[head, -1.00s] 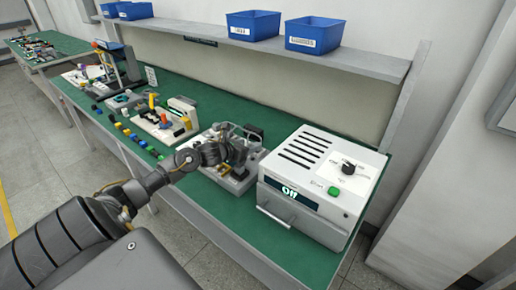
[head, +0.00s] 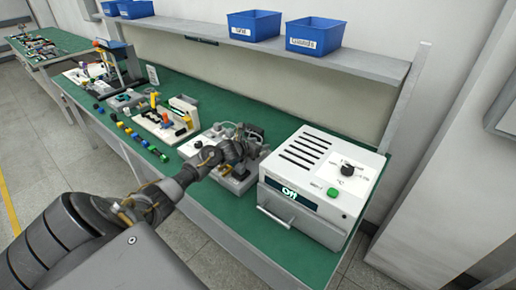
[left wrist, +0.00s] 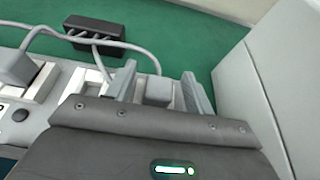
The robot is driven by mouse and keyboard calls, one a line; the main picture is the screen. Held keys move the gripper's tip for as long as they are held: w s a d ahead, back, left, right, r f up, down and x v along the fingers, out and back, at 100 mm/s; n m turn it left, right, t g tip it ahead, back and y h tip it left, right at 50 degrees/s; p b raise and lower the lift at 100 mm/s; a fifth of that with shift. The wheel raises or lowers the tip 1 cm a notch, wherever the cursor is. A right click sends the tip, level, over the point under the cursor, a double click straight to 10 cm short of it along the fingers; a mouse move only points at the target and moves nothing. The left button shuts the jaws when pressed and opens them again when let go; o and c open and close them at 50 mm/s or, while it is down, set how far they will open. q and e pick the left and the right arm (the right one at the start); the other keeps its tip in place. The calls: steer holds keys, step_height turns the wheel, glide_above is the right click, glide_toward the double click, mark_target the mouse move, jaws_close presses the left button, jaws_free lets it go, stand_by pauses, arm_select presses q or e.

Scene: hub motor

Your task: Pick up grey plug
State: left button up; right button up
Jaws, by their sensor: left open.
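In the left wrist view, a grey block that looks like a grey plug (left wrist: 158,88) sits between the two fingers of my left gripper (left wrist: 160,93). A grey cable runs to its far side. The fingers are open on either side of it, and its lower part is hidden by my gripper body. A second grey plug (left wrist: 14,66) with a cable stands in a white socket at the left. In the head view my left gripper (head: 247,148) is over the grey fixture (head: 238,186), and my wrist hides much of the fixture. My right gripper is not in view.
A white box with an "Off" display (head: 318,180) stands close right of the fixture. A black cable block (left wrist: 90,36) lies on the green bench top behind. Another fixture (head: 160,125) and several coloured pieces are to the left. Blue bins (head: 253,24) sit on the shelf.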

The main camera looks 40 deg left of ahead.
arm_select(q)
steer(key=c, duration=1.1)
steer(key=shift+r, duration=0.1)
steer(key=shift+r, duration=0.25)
step_height(320, 180, up, 2)
steer(key=shift+r, duration=0.15)
steer(key=s+d+r+b, duration=0.1)
steer(key=s+d+r, duration=0.1)
steer(key=s+r, duration=0.1)
steer(key=s+d+r+b, duration=0.1)
steer(key=s+d+r, duration=0.2)
steer(key=s, duration=0.1)
steer(key=s+d+r+b, duration=0.1)
steer(key=s+d+r, duration=0.2)
steer(key=s+r, duration=0.1)
steer(key=shift+s+d, duration=0.15)
